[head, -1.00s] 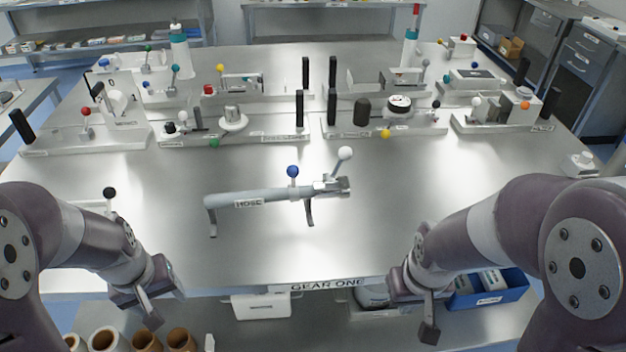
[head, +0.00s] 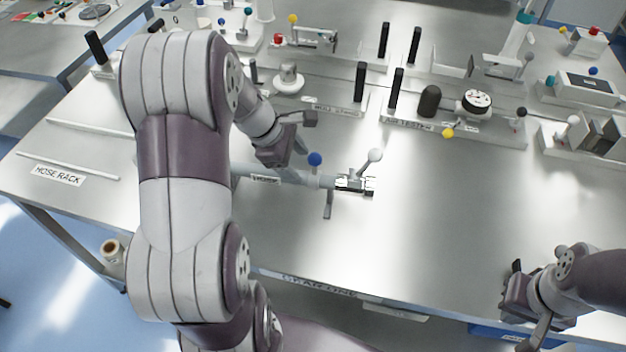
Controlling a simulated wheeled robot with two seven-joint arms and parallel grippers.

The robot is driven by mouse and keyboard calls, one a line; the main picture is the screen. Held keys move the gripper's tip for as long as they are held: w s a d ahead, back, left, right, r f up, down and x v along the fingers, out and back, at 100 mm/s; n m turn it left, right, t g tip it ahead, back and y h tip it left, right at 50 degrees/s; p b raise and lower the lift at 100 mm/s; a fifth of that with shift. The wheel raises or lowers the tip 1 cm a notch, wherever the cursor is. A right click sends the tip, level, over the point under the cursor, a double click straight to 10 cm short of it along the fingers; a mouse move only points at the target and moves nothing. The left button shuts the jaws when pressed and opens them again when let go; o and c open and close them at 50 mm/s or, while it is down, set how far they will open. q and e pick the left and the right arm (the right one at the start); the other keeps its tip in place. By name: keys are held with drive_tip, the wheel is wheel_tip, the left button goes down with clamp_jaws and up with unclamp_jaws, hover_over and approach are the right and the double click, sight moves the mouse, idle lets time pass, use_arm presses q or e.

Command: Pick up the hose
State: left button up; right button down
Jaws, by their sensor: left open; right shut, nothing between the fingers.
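The hose (head: 297,178) is a grey tube with a "HOSE" label, lying across the table on small legs. It carries a blue ball knob (head: 315,159) and a white ball lever (head: 376,155) at its right end. Its left part is hidden behind my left arm. My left gripper (head: 302,138) is open, just behind and above the hose, left of the blue knob. I cannot tell whether it touches the hose. My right gripper (head: 520,308) is shut and empty near the table's front edge at the lower right, well away from the hose.
Stations with black posts and coloured ball knobs line the back, including a white-and-black round gauge (head: 477,100). A hose rack label (head: 58,176) marks the table's left side. The steel table (head: 440,210) is clear right of the hose.

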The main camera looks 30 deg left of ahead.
sight(309, 175)
use_arm(q)
drive_tip(key=x, duration=0.5)
drive_tip(key=shift+s+d+f, duration=0.1)
drive_tip(key=shift+d+f, duration=0.05)
drive_tip(key=shift+f, duration=0.25)
drive_tip(key=shift+d, duration=0.1)
clamp_jaws()
drive_tip(key=shift+r, duration=0.2)
